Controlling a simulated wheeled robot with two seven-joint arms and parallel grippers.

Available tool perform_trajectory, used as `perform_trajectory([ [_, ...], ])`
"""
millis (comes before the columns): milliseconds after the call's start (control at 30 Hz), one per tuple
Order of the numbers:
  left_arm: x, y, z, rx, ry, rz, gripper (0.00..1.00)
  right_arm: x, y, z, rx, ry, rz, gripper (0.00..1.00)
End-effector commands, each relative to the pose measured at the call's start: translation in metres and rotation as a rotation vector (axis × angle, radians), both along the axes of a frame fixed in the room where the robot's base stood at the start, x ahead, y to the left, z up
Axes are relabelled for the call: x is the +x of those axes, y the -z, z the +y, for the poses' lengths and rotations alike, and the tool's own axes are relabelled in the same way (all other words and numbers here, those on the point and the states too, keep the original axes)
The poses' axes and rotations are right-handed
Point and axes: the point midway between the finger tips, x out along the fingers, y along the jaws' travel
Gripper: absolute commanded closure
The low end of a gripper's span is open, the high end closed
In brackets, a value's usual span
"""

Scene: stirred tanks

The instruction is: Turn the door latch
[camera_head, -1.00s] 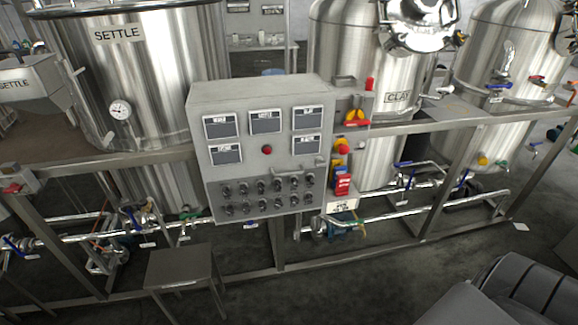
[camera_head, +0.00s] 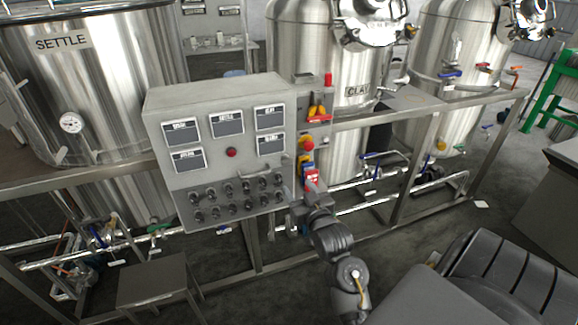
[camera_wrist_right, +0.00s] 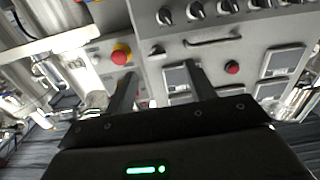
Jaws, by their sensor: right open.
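The grey control cabinet (camera_head: 240,176) stands in the middle of the head view, with screens, a red button and rows of black knobs on its door. A small latch (camera_head: 285,158) appears at the door's right edge; in the right wrist view it shows as a small dark knob (camera_wrist_right: 157,50) beside the bar handle (camera_wrist_right: 212,42). My right gripper (camera_head: 300,194) is near the cabinet's lower right corner. In the right wrist view its two fingers (camera_wrist_right: 159,70) are apart with nothing between them, facing the door. Contact with the latch is not visible. My left gripper is out of view.
A red and yellow emergency button (camera_wrist_right: 121,54) sits beside the cabinet. A metal frame rail (camera_head: 400,110) and steel tanks (camera_head: 115,80) stand around it. A small metal stool (camera_head: 152,280) is at the front left.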

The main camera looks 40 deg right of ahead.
Motion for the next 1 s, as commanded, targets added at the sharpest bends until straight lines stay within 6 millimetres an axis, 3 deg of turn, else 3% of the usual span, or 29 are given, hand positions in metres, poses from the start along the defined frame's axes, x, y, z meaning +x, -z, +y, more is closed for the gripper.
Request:
perform_trajectory([
  [100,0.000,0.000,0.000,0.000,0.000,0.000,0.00,-0.006,-0.016,-0.004,-0.015,0.016,-0.026,0.45],
  [333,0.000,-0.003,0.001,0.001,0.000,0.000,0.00,0.001,-0.019,-0.007,-0.016,0.016,-0.029,0.45],
  [800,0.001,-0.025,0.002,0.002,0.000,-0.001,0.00,0.077,-0.020,-0.033,-0.014,0.016,-0.029,0.45],
  [1000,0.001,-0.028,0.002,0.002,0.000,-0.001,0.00,0.093,-0.018,-0.039,-0.014,0.017,-0.029,0.45],
])
